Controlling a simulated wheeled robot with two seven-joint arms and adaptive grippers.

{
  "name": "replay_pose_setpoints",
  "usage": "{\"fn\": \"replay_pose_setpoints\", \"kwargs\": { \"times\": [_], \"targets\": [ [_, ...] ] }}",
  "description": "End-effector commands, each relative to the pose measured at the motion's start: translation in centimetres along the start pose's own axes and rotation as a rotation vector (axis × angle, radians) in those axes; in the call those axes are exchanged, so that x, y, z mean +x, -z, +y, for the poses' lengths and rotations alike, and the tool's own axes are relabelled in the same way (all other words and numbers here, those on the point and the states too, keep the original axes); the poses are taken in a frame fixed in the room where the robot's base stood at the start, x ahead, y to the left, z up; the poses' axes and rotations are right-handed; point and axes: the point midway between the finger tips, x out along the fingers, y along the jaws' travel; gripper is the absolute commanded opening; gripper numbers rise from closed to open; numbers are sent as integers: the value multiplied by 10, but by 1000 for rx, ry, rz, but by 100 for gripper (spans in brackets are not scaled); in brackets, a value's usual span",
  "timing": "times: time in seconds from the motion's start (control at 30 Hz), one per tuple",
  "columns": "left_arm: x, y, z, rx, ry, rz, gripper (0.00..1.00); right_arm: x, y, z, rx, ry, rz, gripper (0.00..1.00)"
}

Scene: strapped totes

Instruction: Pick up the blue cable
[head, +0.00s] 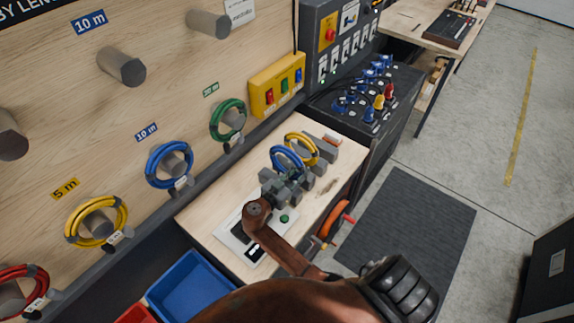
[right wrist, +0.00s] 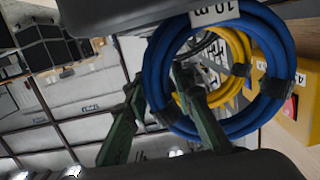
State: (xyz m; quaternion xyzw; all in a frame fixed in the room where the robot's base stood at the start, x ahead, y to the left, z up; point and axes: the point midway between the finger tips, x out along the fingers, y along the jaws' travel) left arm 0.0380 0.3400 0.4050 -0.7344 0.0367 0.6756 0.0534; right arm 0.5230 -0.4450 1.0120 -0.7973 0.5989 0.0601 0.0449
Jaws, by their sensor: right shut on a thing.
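The blue cable (head: 275,153) is a coiled ring at the bench in the head view, with black ties. In the right wrist view the blue cable (right wrist: 157,65) fills the upper middle and carries a white 10 m tag. My right gripper (head: 285,181) is at the near side of this coil and shut on it. In the right wrist view its green fingers (right wrist: 160,120) show at the coil's lower left side; the exact contact is partly hidden. Another blue cable (head: 151,165) hangs on a wall peg. My left gripper is not in view.
A yellow cable (head: 301,135) stands just behind the held coil, on a grey holder (head: 327,150). The wooden bench (head: 210,205) carries a white panel (head: 233,232). Yellow, green and red coils hang on the wall pegs. A blue bin (head: 190,290) sits below.

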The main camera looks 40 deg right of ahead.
Motion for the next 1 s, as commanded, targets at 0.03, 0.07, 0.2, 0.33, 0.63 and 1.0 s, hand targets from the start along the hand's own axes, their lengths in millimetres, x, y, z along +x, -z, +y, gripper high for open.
{"fn": "replay_pose_setpoints", "kwargs": {
  "times": [0.03, 0.07, 0.2, 0.33, 0.63, 1.0],
  "targets": [
    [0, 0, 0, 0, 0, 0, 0, 0, 0, 0, 0, 0, 0, 10],
    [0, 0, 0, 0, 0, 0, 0, 0, 0, 0, -1, 0, 0, 8],
    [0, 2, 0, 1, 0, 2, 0, 0, 0, 0, -1, -1, -1, 0],
    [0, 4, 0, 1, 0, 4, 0, 0, 0, 0, -1, -1, -1, 0],
    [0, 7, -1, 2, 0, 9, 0, 0, 0, 1, -2, -1, -1, 0],
    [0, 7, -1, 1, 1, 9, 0, -1, 5, 0, 4, 0, 4, 0]
  ]
}}
